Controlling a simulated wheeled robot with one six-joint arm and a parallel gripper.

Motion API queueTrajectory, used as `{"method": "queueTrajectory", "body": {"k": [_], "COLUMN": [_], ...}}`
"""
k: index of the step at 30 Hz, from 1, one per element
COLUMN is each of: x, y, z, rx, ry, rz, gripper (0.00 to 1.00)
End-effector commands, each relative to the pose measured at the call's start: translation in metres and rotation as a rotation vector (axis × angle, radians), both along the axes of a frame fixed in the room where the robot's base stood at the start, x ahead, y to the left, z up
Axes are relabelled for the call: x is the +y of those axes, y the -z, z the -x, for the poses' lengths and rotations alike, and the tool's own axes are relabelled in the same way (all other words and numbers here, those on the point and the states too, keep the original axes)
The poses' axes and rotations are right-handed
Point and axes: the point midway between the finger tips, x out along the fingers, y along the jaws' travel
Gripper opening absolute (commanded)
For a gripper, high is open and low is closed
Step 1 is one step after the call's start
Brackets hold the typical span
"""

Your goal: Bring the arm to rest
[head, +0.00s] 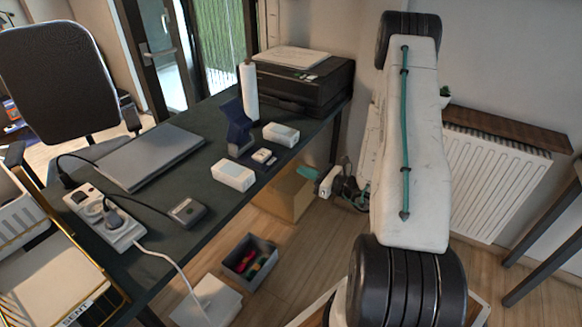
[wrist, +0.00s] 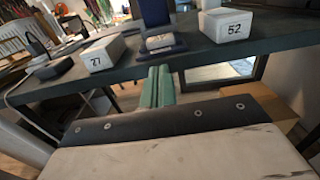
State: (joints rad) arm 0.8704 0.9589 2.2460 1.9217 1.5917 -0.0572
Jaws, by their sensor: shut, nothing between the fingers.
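My arm reaches down the right side of the head view, and its far end is partly hidden behind my own upper link. My gripper (head: 307,172) shows there as small green fingers just off the desk's right edge, apart from the desk. In the wrist view my gripper (wrist: 156,84) has its two green fingers together, shut and empty, pointing at the desk edge. Beyond it on the desk (head: 200,205) are a white box marked 27 (wrist: 101,53), a white box marked 52 (wrist: 226,25) and a dark blue stand (wrist: 155,14) between them.
A printer (head: 300,85), a closed laptop (head: 150,157) and a power strip (head: 105,218) with cables are on the desk. A cardboard box (head: 283,198) and a grey bin (head: 238,263) stand on the floor. A radiator (head: 492,172) is at the right wall.

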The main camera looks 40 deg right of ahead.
Motion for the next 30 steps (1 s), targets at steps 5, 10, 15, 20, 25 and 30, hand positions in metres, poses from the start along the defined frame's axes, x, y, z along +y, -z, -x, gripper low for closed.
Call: {"method": "queueTrajectory", "body": {"k": [5,10,15,20,25,30], "x": [-0.003,-0.003,0.005,0.04,0.087,0.131], "y": [0.0,0.0,0.003,0.003,-0.034,-0.075], "z": [0.012,0.013,0.016,0.035,0.056,0.083], "rx": [0.0,0.0,0.017,0.05,0.044,0.028], "ry": [-0.002,-0.004,-0.042,-0.21,-0.5,-0.8], "rz": [0.0,0.001,-0.002,-0.002,0.097,0.254], "gripper": [0.0,0.0,0.0,0.0,0.0,0.0]}}
